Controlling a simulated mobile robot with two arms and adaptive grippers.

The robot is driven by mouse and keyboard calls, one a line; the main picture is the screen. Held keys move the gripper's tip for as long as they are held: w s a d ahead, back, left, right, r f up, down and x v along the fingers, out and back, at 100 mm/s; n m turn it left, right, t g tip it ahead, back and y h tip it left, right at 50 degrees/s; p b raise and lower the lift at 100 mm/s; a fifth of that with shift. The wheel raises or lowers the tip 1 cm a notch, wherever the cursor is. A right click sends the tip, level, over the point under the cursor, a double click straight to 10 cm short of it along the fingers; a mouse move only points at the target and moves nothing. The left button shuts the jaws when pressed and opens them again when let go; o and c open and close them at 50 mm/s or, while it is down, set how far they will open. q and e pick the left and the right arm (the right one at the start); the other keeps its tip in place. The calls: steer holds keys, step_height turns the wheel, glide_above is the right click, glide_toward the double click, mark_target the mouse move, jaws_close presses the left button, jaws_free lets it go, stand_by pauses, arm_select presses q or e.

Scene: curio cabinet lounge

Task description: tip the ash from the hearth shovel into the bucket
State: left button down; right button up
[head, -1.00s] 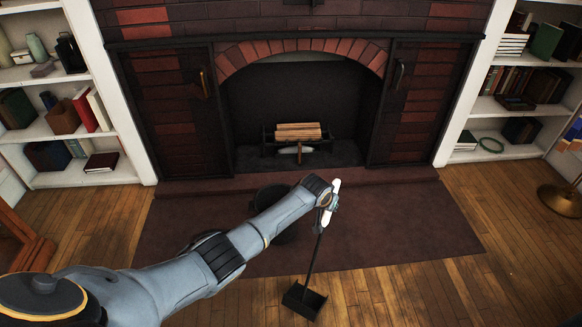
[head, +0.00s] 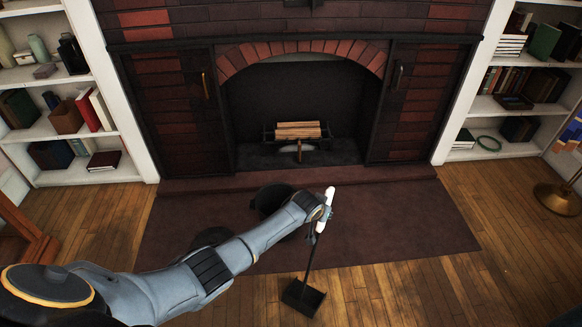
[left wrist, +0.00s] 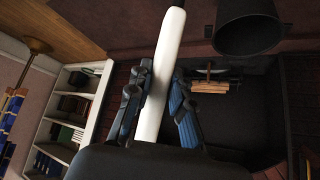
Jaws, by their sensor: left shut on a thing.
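The hearth shovel has a white handle (head: 325,204), a thin dark shaft and a black pan (head: 304,298) hanging low over the wood floor. I cannot make out ash in the pan. My left gripper (head: 320,213) is shut on the white handle. The handle also shows between the fingers in the left wrist view (left wrist: 157,80). The dark bucket (head: 268,198) stands on the hearth rug behind my left forearm, which hides part of it. Its rim and side show at the top right of the left wrist view (left wrist: 250,32). My right gripper is not in view.
The dark red rug (head: 400,225) lies before the brick fireplace, which holds logs (head: 298,130). White bookshelves flank it. A brass stand base (head: 557,198) is at the right. The rug's right part is clear. A dark rounded shape by my forearm is unclear.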

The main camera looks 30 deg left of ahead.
arm_select(q)
steer(key=s, duration=0.1)
steer(key=s+f+p, duration=0.1)
steer(key=s+a, duration=0.1)
steer(key=shift+f+p, duration=0.35)
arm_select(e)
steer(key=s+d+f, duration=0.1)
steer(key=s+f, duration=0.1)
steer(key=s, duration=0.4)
arm_select(q)
steer(key=s+p, duration=0.2)
steer(key=shift+s+r+p, duration=0.2)
steer(key=shift+s+p, duration=0.1)
steer(key=shift+s, duration=0.1)
steer(key=s+t+p, duration=0.3)
steer(key=s+p, duration=0.1)
steer(key=s, duration=0.7)
steer(key=shift+s+a+r, duration=0.2)
steer(key=shift+a+r, duration=0.2)
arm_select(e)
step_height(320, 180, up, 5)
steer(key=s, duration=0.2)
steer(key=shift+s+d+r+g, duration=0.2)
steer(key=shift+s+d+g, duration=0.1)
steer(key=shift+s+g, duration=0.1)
arm_select(q)
steer(key=shift+w+r, duration=0.1)
